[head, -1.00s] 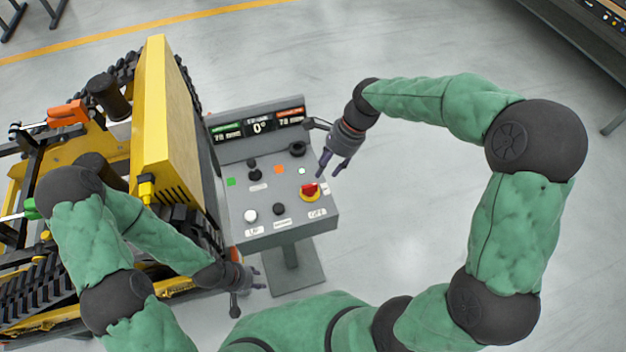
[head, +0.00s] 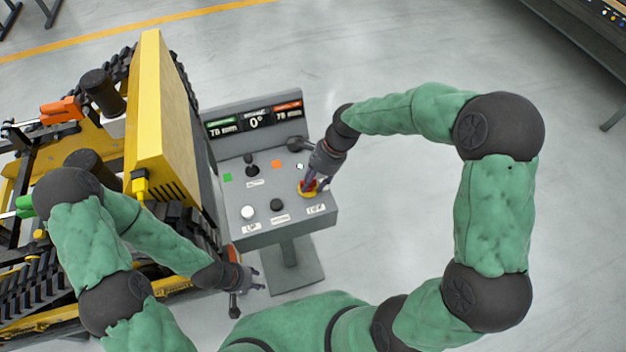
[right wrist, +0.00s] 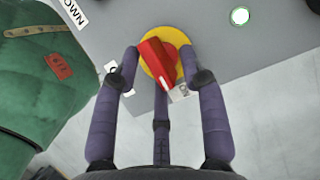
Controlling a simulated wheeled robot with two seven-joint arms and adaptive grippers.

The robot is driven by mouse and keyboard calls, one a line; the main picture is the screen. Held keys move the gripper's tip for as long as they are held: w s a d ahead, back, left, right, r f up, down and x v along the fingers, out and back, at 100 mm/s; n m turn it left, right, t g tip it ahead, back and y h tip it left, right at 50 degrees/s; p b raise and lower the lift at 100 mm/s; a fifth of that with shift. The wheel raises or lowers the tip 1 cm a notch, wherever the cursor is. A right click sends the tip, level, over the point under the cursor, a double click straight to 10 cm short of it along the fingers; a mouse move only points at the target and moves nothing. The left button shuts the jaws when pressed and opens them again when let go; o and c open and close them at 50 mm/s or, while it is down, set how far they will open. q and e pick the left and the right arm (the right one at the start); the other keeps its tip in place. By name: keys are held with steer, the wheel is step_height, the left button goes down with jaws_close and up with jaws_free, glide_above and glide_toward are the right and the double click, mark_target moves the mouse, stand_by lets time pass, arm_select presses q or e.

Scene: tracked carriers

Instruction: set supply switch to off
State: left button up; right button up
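The supply switch is a red rotary handle on a yellow round plate (head: 306,192), at the right front of the grey control panel (head: 262,218). In the right wrist view the red handle (right wrist: 158,64) stands in front of the yellow plate, tilted a little off upright. My right gripper (head: 312,184) is at the switch; its fingers (right wrist: 160,68) are spread, one on each side of the handle and a third below it. I cannot tell whether any finger touches it. My left gripper (head: 252,280) is left of the panel's stand, low beside the yellow machine; its fingers look apart.
The yellow tracked carrier (head: 160,110) stands left.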

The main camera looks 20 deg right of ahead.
jaws_close()
steer(key=n+g+p, duration=0.1)
steer(key=n+p, duration=0.2)
steer(key=shift+w+r+p, duration=0.15)
steer(key=shift+p, duration=0.15)
steer(key=n, duration=0.1)
steer(key=n+g+p, duration=0.1)
steer(key=n+p, duration=0.1)
steer(key=n, duration=0.1)
steer(key=shift+w+g+h, duration=0.25)
steer(key=shift+g+h, duration=0.05)
steer(key=shift+h, duration=0.1)
steer(key=n+p, duration=0.1)
steer(key=n, duration=0.1)
steer(key=shift+w+a+n+g+h+p, duration=0.15)
steer(key=shift+n+g+h+p, duration=0.2)
steer(key=shift+n+g+h, duration=0.05)
steer(key=n+p, duration=0.1)
steer(key=n, duration=0.1)
steer(key=shift+w+a+n+g+h, duration=0.1)
steer(key=shift+n+g+h, duration=0.2)
steer(key=shift+n+h, duration=0.1)
steer(key=n+h, duration=0.1)
steer(key=n, duration=0.1)
steer(key=n+h, duration=0.1)
steer(key=n, duration=0.2)
steer(key=shift+w+a+p, duration=0.2)
steer(key=shift+p, duration=0.2)
